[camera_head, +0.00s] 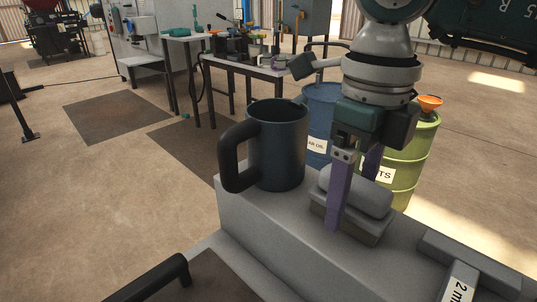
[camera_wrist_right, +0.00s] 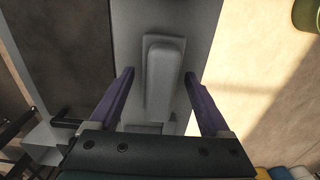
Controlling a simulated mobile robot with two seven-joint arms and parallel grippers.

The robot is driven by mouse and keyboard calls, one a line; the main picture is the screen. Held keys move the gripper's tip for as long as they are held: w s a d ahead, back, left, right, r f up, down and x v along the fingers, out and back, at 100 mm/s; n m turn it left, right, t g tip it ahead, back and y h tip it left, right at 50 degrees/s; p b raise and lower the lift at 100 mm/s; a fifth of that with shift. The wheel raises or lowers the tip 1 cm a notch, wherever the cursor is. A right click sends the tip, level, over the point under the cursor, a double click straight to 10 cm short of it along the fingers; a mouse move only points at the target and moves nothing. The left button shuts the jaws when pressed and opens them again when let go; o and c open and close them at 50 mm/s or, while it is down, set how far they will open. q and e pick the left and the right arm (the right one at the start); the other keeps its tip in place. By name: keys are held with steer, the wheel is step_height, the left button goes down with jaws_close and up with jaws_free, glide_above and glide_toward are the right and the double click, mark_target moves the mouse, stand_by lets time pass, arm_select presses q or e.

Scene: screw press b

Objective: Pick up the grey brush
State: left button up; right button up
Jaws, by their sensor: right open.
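The grey brush (camera_head: 357,194) lies on top of a grey machine ledge, a rounded back on a wider rectangular base. It also shows in the right wrist view (camera_wrist_right: 160,80), lengthwise between the fingers. My right gripper (camera_head: 352,200) points down over it with purple fingers apart. In the head view one finger stands on the near side of the brush and the other is partly hidden behind it. In the right wrist view my right gripper (camera_wrist_right: 160,75) has a finger on each side, with gaps to the brush. Finger height above the ledge is hard to tell. My left gripper is not in view.
A large dark blue mug (camera_head: 280,150) stands on the ledge left of the brush, handle to the left. A grey hammer-shaped block with a label (camera_head: 470,265) lies at the right. Blue (camera_head: 320,120) and green (camera_head: 408,165) drums stand behind. A black handle (camera_head: 150,278) is at front left.

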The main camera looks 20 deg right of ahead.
steer(key=shift+f, duration=0.4)
steer(key=shift+c, duration=0.3)
jaws_close()
steer(key=shift+r, duration=0.1)
step_height(320, 180, up, 14)
steer(key=r, duration=0.1)
step_height(320, 180, up, 5)
steer(key=p, duration=0.3)
glide_above(355, 179)
